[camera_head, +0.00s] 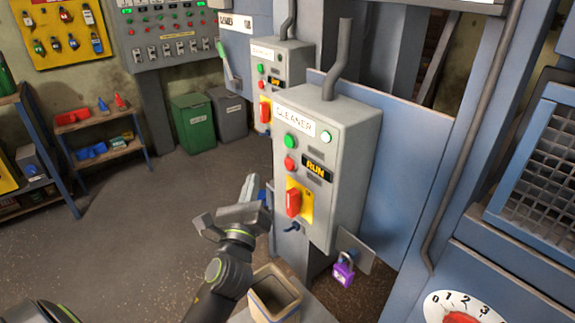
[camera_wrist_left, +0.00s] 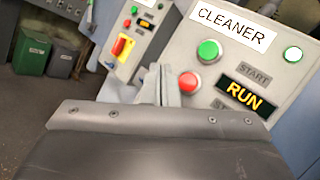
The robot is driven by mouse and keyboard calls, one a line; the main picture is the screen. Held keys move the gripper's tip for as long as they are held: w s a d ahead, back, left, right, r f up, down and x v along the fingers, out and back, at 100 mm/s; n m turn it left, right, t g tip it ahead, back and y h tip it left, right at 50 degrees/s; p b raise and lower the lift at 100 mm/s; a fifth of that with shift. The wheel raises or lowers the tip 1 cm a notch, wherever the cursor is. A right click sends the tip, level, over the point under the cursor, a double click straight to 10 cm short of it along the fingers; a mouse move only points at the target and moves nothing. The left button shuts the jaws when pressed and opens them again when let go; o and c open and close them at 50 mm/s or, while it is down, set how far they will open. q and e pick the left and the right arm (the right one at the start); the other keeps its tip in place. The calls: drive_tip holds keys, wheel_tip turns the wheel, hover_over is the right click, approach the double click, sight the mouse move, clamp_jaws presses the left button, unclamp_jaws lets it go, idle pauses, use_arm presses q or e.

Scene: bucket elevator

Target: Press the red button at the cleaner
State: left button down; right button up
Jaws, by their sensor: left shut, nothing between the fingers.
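The grey cleaner box (camera_head: 335,165) carries a white CLEANER label, and its display reads RUN. Its red button (camera_head: 290,162) sits below a green button (camera_head: 290,141) and left of the display. The red button also shows in the wrist view (camera_wrist_left: 189,82). My left gripper (camera_head: 250,187) is shut and empty, left of and below the red button in the head view. In the wrist view its fingertips (camera_wrist_left: 160,85) appear just left of the red button. I cannot tell whether they touch it. My right gripper is not in view.
A red switch (camera_head: 293,203) on a yellow plate is below the buttons. A purple padlock (camera_head: 344,272) hangs under the box. A similar box (camera_head: 277,85) is behind. Floor at left is clear.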

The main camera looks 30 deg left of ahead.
sight(289, 164)
use_arm(q)
drive_tip(key=w+d, duration=0.2)
drive_tip(key=w, duration=0.4)
drive_tip(key=shift+d+b, duration=0.25)
drive_tip(key=shift+b, duration=0.1)
idle(0.8)
idle(0.9)
drive_tip(key=shift+w+d, duration=0.15)
drive_tip(key=shift+w, duration=0.25)
drive_tip(key=shift+w+d, duration=0.15)
drive_tip(key=shift+w, duration=0.25)
idle(0.7)
idle(0.4)
drive_tip(key=shift+s+a+p, duration=0.3)
drive_tip(key=shift+s+p, duration=0.2)
drive_tip(key=shift+s, duration=0.3)
